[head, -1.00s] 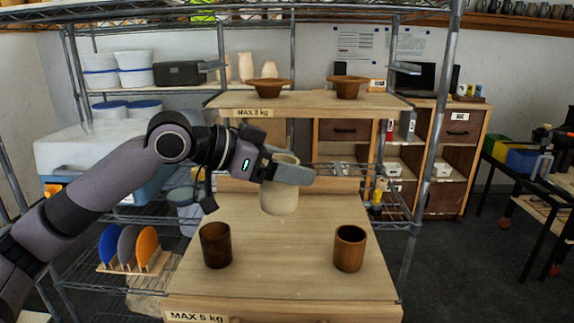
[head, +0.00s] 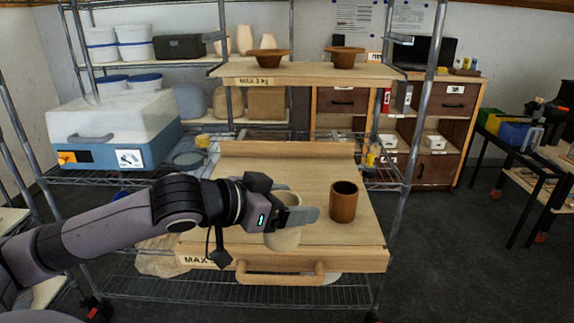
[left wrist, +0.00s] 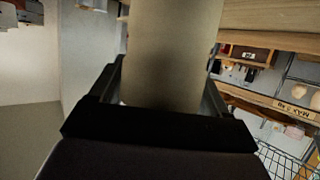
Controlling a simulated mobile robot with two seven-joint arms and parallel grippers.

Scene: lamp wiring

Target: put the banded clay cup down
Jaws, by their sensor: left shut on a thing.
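A pale cream clay cup (head: 283,238) is held in my left gripper (head: 297,213), in front of the lower wooden board (head: 260,172). The gripper's fingers are shut around the cup; its rim shows above them and its body below. No bands can be made out on it. In the left wrist view the cup (left wrist: 172,55) fills the space between the fingers. I cannot tell whether its base touches the board. A brown cup (head: 343,202) stands upright on the board, right of the gripper.
The board has a front edge with a handle (head: 281,276) and a raised back edge. An upper shelf board (head: 310,72) with two brown bowls (head: 345,57) overhangs the back. Metal posts (head: 421,120) flank the board. Its middle behind the gripper is clear.

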